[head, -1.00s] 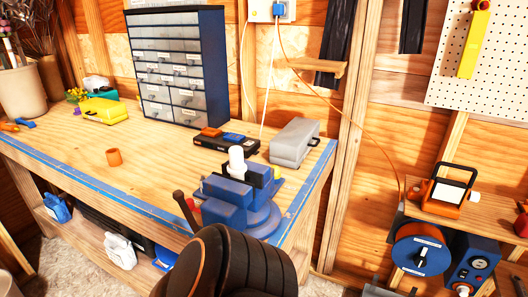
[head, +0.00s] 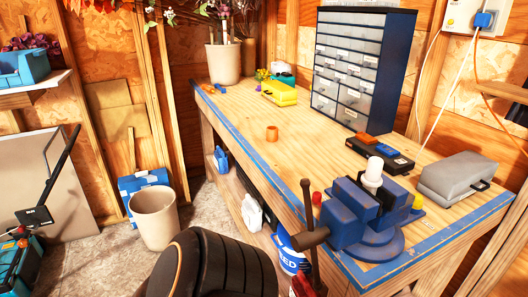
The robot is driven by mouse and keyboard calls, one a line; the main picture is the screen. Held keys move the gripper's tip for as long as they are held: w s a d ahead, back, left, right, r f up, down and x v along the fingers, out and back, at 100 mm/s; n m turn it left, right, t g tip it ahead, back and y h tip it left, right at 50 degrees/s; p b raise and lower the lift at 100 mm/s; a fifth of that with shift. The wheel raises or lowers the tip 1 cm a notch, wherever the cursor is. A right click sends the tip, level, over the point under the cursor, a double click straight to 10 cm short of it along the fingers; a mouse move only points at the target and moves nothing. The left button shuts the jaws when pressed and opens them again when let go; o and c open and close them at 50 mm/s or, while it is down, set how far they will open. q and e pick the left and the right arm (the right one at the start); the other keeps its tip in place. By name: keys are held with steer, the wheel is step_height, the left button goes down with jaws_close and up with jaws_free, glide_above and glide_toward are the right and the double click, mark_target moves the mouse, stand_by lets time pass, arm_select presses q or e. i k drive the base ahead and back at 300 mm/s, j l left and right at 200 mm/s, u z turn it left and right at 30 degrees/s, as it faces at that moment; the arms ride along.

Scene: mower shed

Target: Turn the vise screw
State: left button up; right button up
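The blue vise (head: 362,215) is mounted at the near corner of the wooden workbench. Its dark screw and handle bar (head: 309,230) stick out from the front of the vise, to its left in the picture, with the bar close to upright. A white cylindrical thing (head: 373,172) stands upright at the jaws; whether they clamp it I cannot tell. Neither of my grippers is in view.
A black seat back (head: 215,265) stands in front of the bench, left of the vise. The bench (head: 240,130) carries a drawer cabinet (head: 358,65), a grey case (head: 458,178) and an orange cup (head: 272,133). A beige bin (head: 155,217) stands on the floor at left.

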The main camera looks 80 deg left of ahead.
mark_target(306, 240)
steer(key=l+u, duration=0.1)
steer(key=u, duration=0.35)
steer(key=i+l+u, duration=0.15)
steer(key=u, duration=0.35)
steer(key=l+u, duration=0.1)
steer(key=u, duration=0.35)
